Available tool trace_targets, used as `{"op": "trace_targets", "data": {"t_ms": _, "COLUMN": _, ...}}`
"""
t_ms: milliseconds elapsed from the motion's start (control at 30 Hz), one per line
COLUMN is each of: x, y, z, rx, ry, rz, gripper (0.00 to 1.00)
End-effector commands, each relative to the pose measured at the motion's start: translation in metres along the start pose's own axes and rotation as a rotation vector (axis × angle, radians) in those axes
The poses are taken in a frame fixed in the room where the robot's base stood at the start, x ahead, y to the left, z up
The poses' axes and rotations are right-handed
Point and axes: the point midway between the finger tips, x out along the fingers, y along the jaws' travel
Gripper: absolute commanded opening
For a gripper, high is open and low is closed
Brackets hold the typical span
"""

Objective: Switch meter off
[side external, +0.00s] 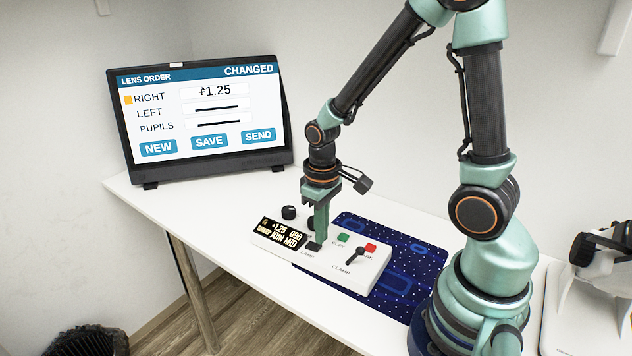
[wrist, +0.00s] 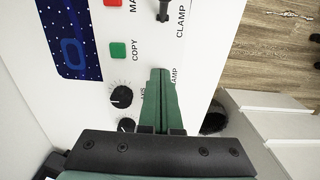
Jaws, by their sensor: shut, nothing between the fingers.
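The meter (side external: 345,268) is a white box on the table, with a lit display (side external: 279,234) showing "+1.25 090" and "JOIN MID". It has a black lamp switch (side external: 313,247), a green copy button (side external: 343,238), a red button (side external: 371,247) and a black clamp lever (side external: 356,254). My gripper (side external: 318,238) is shut and empty, pointing down right at the lamp switch; whether it touches cannot be told. In the wrist view my gripper (wrist: 160,72) covers part of the "LAMP" label and hides the switch. The switch's position is unclear.
A monitor (side external: 205,115) reads "LENS ORDER" and "CHANGED", with NEW, SAVE and SEND buttons. Black knobs (wrist: 121,97) sit on the meter beside my fingers. A dark blue mat (side external: 400,285) lies partly under the meter. White equipment (side external: 590,275) stands at the right.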

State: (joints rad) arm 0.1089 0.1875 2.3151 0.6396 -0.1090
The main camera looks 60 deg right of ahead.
Motion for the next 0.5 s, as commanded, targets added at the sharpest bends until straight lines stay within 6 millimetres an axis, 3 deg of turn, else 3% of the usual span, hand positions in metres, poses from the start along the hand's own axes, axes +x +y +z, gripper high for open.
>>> {"op": "trace_targets", "data": {"t_ms": 500, "x": 0.0073, "y": 0.0, "z": 0.0, "rx": 0.0, "ry": -0.001, "rz": 0.0, "gripper": 0.0}}
